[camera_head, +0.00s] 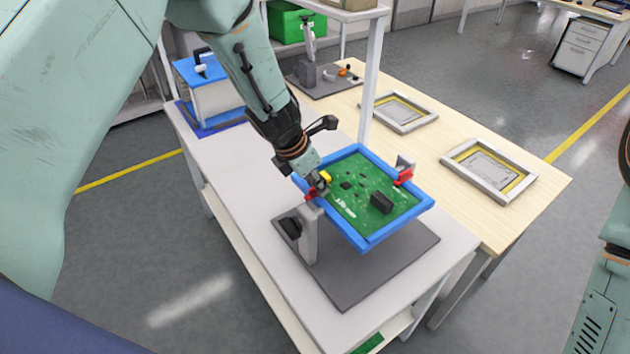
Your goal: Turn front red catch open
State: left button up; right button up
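A green circuit board (350,205) lies in a blue frame (398,230) held on a grey stand (308,240). One red catch (311,194) is at the frame's left corner, close above the stand's near post. Another red catch (404,177) is on the right side of the frame, by a grey bracket. My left gripper (318,188) reaches down from the upper left, with its tip at the left red catch, partly hiding it. I cannot tell whether its fingers are open or shut, or grip the catch. My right gripper is not in view.
The stand's dark base plate (350,290) rests on a white bench (225,165). A white upright post (372,75) rises behind the frame. Two grey-and-yellow frames (515,187) lie on the wooden table to the right.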

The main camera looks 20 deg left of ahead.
pick_arm(q)
jog(key=shift+w+d, duration=0.1)
jog(key=shift+d, duration=0.1)
grip_shut()
